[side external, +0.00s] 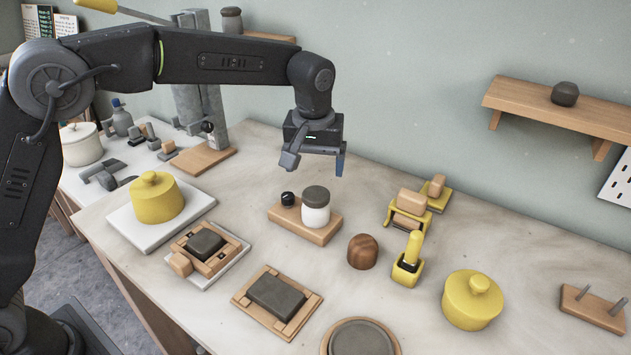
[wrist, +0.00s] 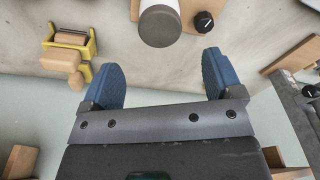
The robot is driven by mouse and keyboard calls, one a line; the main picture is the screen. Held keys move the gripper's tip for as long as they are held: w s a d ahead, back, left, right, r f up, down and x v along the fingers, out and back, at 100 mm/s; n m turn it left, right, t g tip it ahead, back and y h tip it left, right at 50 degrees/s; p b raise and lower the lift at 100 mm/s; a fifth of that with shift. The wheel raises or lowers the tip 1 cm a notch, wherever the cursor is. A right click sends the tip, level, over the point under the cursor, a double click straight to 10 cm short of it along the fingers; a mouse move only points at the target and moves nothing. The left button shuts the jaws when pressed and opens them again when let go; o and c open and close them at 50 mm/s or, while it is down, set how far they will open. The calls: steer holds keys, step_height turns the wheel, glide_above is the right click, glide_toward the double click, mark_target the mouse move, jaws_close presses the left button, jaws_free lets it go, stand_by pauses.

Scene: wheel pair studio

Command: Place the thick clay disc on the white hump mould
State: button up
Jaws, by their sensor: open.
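A dark grey thick disc (side external: 316,195), which looks like the clay disc, rests flat on top of a white rounded form (side external: 316,215), which looks like the white hump mould. The mould stands on a wooden base (side external: 303,230) with a black knob (side external: 288,199). My gripper (side external: 315,163) is open and empty, above and apart from the disc. In the wrist view the disc (wrist: 160,26) shows beyond my open fingers (wrist: 161,70), with a bit of the white mould (wrist: 160,4) behind it. Most of the mould is hidden there.
A brown dome (side external: 362,252) and yellow tools (side external: 407,260) stand right of the base. Yellow lidded pots (side external: 157,198) (side external: 472,300), dark slabs on wooden boards (side external: 276,297) (side external: 205,244) and a round dark piece (side external: 361,339) lie around it. A shelf (side external: 560,112) hangs on the wall.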

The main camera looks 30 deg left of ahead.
steer(key=r, duration=0.5)
steer(key=shift+s+d, duration=0.1)
steer(key=shift+s, duration=0.15)
steer(key=shift+s, duration=0.1)
steer(key=s+a+r+m+t, duration=0.1)
steer(key=s+a+r, duration=0.25)
steer(key=s, duration=0.35)
steer(key=s+a+r+m+t, duration=0.1)
steer(key=s+a+r+m, duration=0.15)
steer(key=s+a, duration=0.4)
steer(key=s+a+f+t, duration=0.1)
steer(key=s+f, duration=0.2)
steer(key=s, duration=0.4)
steer(key=s+a+f+m+t, duration=0.1)
steer(key=s+f, duration=0.2)
steer(key=s, duration=0.5)
steer(key=shift+s+a+h, duration=0.15)
steer(key=shift+s+h, duration=0.1)
steer(key=shift+h, duration=0.05)
steer(key=shift+m, duration=0.25)
